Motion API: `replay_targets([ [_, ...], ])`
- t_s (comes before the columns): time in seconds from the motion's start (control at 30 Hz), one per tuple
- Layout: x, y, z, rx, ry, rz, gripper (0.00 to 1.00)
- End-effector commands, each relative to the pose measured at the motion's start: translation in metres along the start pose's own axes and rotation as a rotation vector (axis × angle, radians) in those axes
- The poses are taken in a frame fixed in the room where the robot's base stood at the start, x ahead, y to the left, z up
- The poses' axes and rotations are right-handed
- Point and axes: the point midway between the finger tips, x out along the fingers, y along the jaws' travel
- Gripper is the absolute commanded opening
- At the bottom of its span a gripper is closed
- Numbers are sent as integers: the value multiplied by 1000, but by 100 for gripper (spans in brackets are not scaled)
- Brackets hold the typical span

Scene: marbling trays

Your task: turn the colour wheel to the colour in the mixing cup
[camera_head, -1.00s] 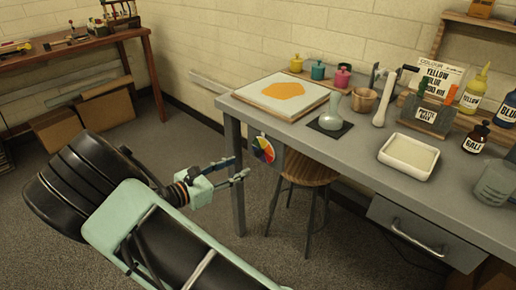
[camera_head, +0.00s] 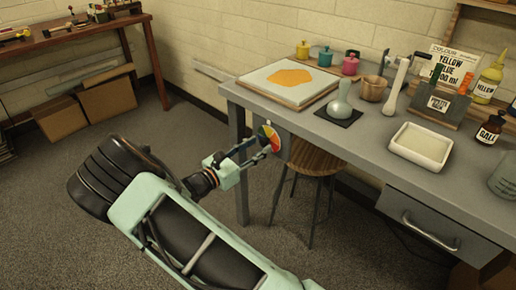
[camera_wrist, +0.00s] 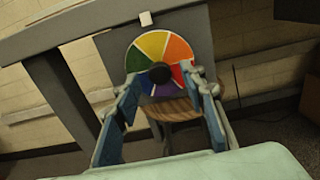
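The colour wheel (camera_head: 269,138) is a disc of coloured wedges mounted upright at the table's front edge. In the wrist view the wheel (camera_wrist: 152,45) shows green on the left, yellow and orange at the top, red on the right, and purple and blue below. A dark round knob (camera_wrist: 159,73) sits at its middle. My gripper (camera_head: 254,147) is open and empty close in front of the wheel. In the wrist view its fingers (camera_wrist: 166,84) stand either side of the knob; contact cannot be told. A clear cup (camera_head: 503,178) is at the right edge; its contents are unclear.
A stool (camera_head: 318,157) stands under the table behind the wheel.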

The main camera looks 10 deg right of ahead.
Motion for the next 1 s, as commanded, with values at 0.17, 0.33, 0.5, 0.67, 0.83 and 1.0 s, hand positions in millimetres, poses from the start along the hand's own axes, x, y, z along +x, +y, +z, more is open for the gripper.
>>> replay_targets([
  [0.17,8,0,0,0,0,1,38],
  [0.33,8,0,0,0,0,1,38],
  [0.5,8,0,0,0,0,1,25],
  [0.67,8,0,0,0,0,1,7],
  [0.83,7,0,0,1,0,1,0],
  [1.0,7,0,0,22,0,1,0],
])
